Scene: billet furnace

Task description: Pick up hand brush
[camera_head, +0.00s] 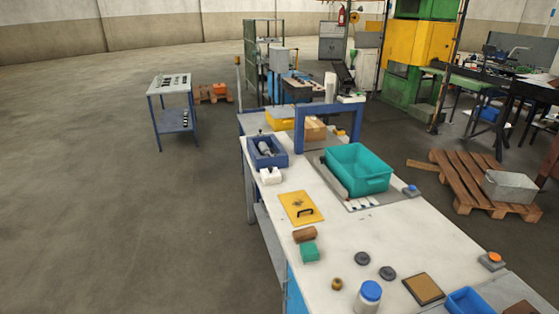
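No thing is clearly recognisable as a hand brush at this size. A small brown, rounded piece (305,235) lies on the white workbench (345,238), just in front of a yellow plate with a black handle (300,208). I cannot tell whether this brown piece is the brush. A small teal block (309,253) lies close in front of it. Neither of my grippers is in view.
A teal bin (357,170) and a blue tray (266,151) stand farther back on the bench. Dark discs (362,258), a blue-and-white jar (368,297) and a brown-topped square (423,289) lie nearer. A pallet (478,185) is right; open floor is left.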

